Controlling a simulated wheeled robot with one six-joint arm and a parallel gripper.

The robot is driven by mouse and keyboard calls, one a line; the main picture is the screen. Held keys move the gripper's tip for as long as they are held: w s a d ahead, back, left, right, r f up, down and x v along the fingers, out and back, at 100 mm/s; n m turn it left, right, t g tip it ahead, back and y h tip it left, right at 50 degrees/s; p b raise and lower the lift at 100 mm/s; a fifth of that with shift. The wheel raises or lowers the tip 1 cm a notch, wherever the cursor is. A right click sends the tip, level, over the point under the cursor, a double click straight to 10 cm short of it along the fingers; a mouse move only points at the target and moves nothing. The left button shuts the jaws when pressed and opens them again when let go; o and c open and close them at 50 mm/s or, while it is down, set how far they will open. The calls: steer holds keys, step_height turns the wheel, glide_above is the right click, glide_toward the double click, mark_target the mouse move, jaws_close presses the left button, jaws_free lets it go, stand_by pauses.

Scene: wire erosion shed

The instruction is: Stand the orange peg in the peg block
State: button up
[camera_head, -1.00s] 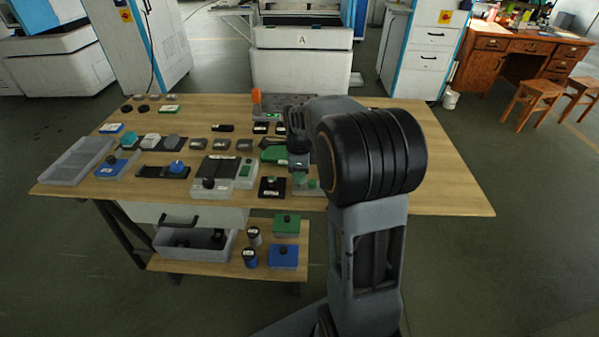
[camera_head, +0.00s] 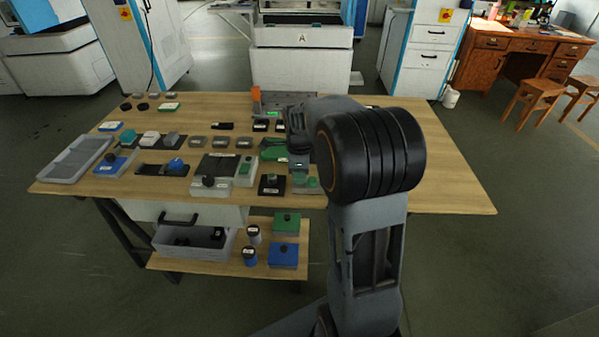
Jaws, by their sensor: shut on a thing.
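The orange peg (camera_head: 256,99) shows as a small upright orange shape at the back of the table, at the left end of a grey, dotted block (camera_head: 284,98). That block may be the peg block, but its holes are too small to make out. My gripper (camera_head: 299,147) is at the far end of my arm, partly hidden by it. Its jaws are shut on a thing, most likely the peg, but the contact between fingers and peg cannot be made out. Whether the peg is in a hole or above it cannot be told.
The wooden table (camera_head: 430,190) is crowded left of my arm with boxes and small parts, and a grey tray (camera_head: 75,160) lies at its left end. A small green-lit display (camera_head: 299,113) stands near the block. The table's right side is clear.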

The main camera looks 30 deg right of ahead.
steer(key=shift+f+b, duration=0.5)
steer(key=shift+f, duration=0.3)
steer(key=o, duration=1)
steer(key=shift+r, duration=0.2)
steer(key=shift+r+p, duration=3.1)
steer(key=shift+r, duration=0.3)
